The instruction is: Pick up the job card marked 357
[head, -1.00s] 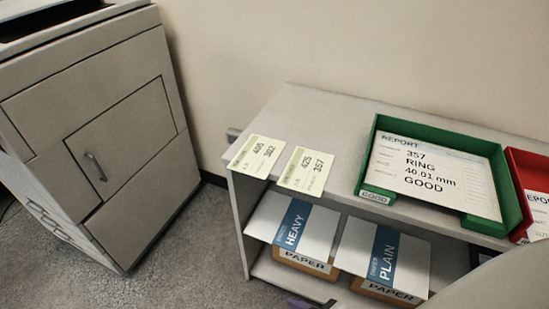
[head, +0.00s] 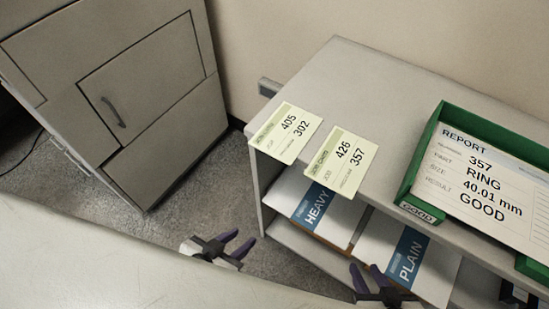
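The job card marked 426 and 357 (head: 340,162) lies flat on the shelf top, its lower part past the front edge. To its left lies a similar card marked 405 and 302 (head: 286,132), also over the edge. My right gripper (head: 363,267) is also open and empty, below the 357 card, in front of the lower shelf. Neither gripper touches a card.
A green tray (head: 417,165) holds a report sheet (head: 480,190) that also reads 357, RING, GOOD. Below the shelf top (head: 395,100) are paper stacks labelled HEAVY (head: 316,204) and PLAIN (head: 409,257). A grey cabinet (head: 150,95) stands at left, with floor between.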

